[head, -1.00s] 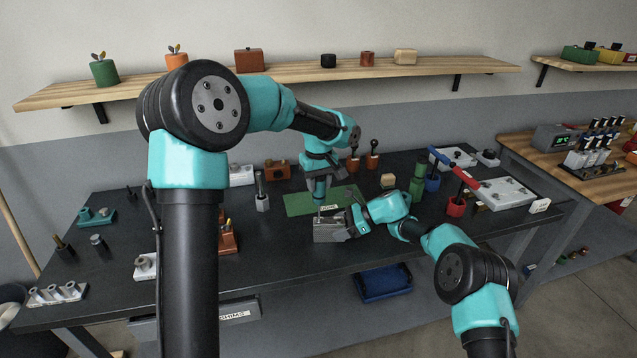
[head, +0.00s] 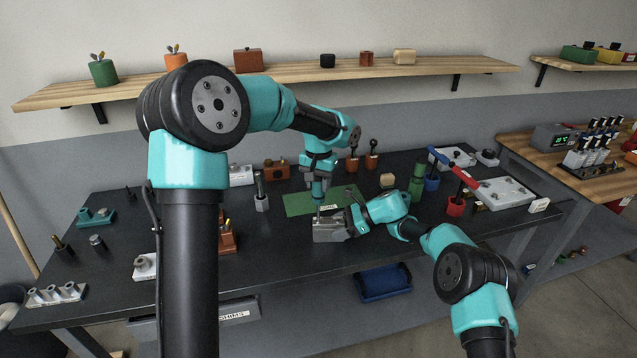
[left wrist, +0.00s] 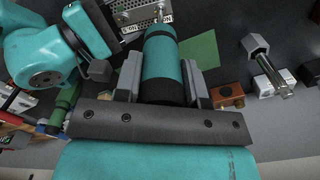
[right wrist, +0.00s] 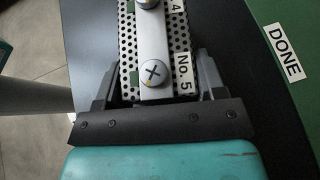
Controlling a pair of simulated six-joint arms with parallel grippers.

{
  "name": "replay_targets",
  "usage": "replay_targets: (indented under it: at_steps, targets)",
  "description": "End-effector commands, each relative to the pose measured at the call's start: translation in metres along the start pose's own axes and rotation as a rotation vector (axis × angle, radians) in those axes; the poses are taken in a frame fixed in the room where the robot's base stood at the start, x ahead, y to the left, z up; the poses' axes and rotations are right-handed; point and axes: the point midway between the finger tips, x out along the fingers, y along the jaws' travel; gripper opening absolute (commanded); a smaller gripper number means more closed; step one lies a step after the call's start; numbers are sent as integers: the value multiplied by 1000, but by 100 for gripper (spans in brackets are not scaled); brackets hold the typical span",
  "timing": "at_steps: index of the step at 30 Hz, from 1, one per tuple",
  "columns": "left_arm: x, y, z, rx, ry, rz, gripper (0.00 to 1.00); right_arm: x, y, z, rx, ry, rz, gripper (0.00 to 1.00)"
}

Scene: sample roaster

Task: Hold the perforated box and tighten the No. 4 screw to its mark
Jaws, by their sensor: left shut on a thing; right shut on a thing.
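The grey perforated box (head: 328,231) sits on the dark bench. My right gripper (head: 349,222) is shut on it from the right. In the right wrist view the box (right wrist: 181,42) lies between the fingers (right wrist: 152,95), with a cross-head screw (right wrist: 153,72) beside the "No. 5" label. A second screw (right wrist: 147,4) at the top edge, beside a "4", is mostly cut off. My left gripper (head: 318,181) is shut on a teal-handled screwdriver (head: 318,192), upright over the box. The handle (left wrist: 164,62) fills the left wrist view's middle. Its tip contact and the No. 4 mark are hidden.
A green mat (head: 297,205) with a DONE label (right wrist: 284,52) lies behind the box. An orange block (head: 228,242) and a grey hex-based tool (head: 261,202) stand left. Green, blue and red holders stand right. A blue tray (head: 384,283) is below the bench.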

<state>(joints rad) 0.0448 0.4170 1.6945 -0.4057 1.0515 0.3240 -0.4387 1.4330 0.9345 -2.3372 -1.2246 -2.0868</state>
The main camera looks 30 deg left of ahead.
Motion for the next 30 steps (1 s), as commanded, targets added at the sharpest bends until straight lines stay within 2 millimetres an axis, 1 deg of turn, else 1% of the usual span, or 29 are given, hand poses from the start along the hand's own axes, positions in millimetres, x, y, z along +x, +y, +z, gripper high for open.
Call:
replay_targets:
  at_steps: [30]
  targets:
    - [0, 2, 1, 811, 1, -1, 0, 0, 0, 0, 1, 0, 0, 32]
